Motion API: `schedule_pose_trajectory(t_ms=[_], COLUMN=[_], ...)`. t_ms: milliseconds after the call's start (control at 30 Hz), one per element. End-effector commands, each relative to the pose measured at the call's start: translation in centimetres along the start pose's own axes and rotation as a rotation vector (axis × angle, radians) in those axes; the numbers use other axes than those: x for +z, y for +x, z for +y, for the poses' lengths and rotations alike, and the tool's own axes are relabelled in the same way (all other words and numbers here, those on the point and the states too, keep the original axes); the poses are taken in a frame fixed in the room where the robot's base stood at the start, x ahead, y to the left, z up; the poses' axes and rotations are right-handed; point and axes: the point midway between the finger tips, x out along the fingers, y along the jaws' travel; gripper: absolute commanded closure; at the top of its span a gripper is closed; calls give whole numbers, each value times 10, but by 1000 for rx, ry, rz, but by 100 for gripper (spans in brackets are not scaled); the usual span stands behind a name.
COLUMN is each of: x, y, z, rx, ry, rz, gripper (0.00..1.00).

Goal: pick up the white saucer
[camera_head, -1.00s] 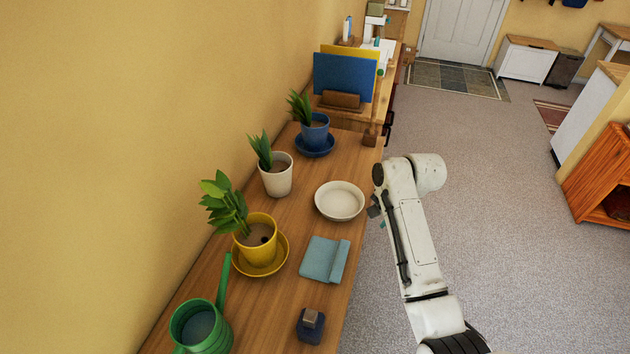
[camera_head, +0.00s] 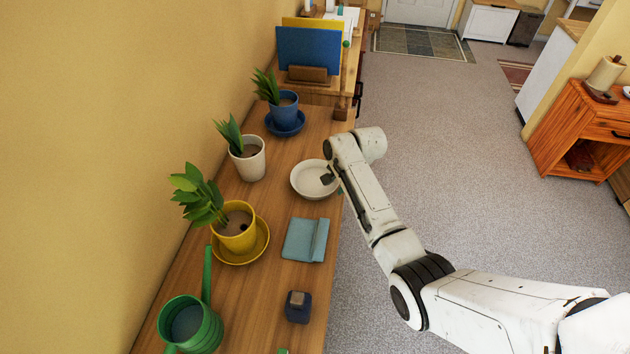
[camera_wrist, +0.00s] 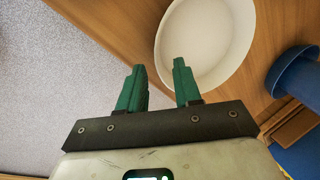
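The white saucer (camera_head: 311,181) lies flat and empty on the wooden table (camera_head: 276,207), near its right edge. It also fills the upper right of the wrist view (camera_wrist: 213,40). My gripper (camera_wrist: 160,82) shows two green fingers spread apart with nothing between them. The right finger's tip overlaps the saucer's near rim in that view, and the left finger is over the table edge side. In the head view my gripper is mostly hidden behind my arm, at the saucer's right rim. I cannot tell whether the fingers touch the saucer.
A white pot (camera_head: 248,162), a yellow pot (camera_head: 235,232) on a yellow saucer and a blue pot (camera_head: 284,107) on a blue saucer stand along the wall.

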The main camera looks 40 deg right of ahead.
Motion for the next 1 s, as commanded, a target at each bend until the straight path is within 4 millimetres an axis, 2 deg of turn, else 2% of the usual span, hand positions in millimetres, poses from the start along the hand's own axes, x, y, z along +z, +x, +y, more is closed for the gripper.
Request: schedule_pose_trajectory(t_ms=[200, 533, 900, 1000], x=[1, 1, 1, 1], y=[24, 29, 28, 28], z=[-1, -2, -1, -1], rx=[2, -1, -1, -1], ry=[0, 0, 0, 0], rz=[0, 0, 0, 0], gripper=[66, 66, 100, 100])
